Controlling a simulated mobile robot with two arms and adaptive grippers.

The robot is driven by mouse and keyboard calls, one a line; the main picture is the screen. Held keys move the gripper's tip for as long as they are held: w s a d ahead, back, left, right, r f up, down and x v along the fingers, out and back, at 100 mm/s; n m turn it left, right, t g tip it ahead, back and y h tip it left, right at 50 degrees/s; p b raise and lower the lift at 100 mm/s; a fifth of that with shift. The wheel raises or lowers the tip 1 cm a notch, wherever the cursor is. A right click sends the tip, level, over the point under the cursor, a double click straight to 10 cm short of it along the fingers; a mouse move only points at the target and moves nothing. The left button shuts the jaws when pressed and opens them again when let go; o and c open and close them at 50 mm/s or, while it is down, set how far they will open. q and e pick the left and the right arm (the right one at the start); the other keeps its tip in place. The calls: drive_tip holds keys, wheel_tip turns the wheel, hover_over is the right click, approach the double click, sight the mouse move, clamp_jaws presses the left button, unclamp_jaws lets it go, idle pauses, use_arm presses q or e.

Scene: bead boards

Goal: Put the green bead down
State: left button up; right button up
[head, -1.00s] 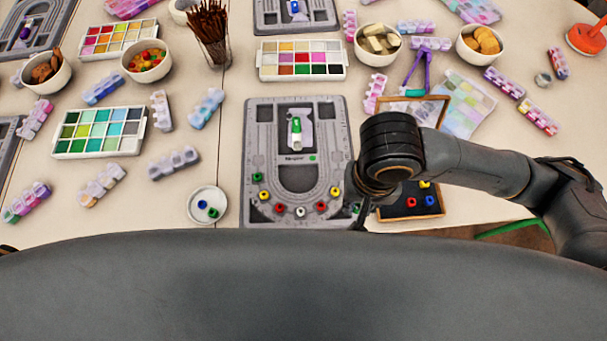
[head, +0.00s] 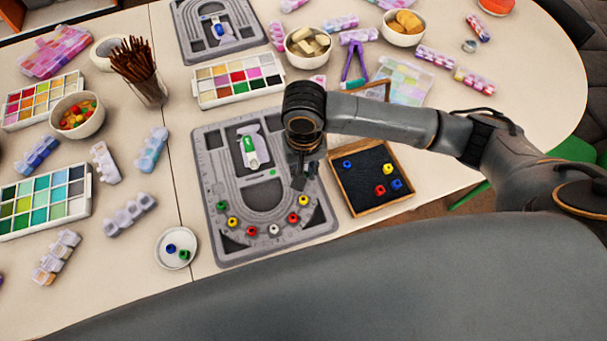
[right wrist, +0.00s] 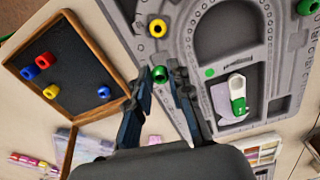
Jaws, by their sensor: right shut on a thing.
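My right gripper (right wrist: 171,72) is shut on a green bead (right wrist: 160,74), which shows between its fingertips in the right wrist view. In the head view this gripper (head: 300,180) is over the right side of the grey bead board (head: 212,170), and the held bead is hidden there. Along the board's curved groove lie a green bead (head: 221,205) at the left end, then yellow, red, white, red and a yellow bead (head: 303,200) at the right. That yellow bead also shows in the right wrist view (right wrist: 157,27), just beyond the fingertips. My left gripper is not in view.
A wood-framed black tray (head: 372,206) with several loose beads stands right of the board. A white dish (head: 164,258) with a blue and a green bead is at its left. A green-and-white tube (head: 250,150) lies mid-board. A paint palette (head: 240,95) stands behind.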

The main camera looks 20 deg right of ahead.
sight(304, 173)
drive_tip(key=shift+w+f, duration=0.3)
drive_tip(key=shift+f, duration=0.05)
wheel_tip(304, 173, down, 3)
drive_tip(key=shift+f, duration=0.1)
drive_tip(key=shift+f, duration=0.15)
drive_tip(key=o, duration=0.8)
drive_tip(key=shift+c, duration=0.2)
wheel_tip(304, 173, up, 12)
drive_tip(key=shift+r+p, duration=0.2)
drive_tip(key=shift+p, duration=0.1)
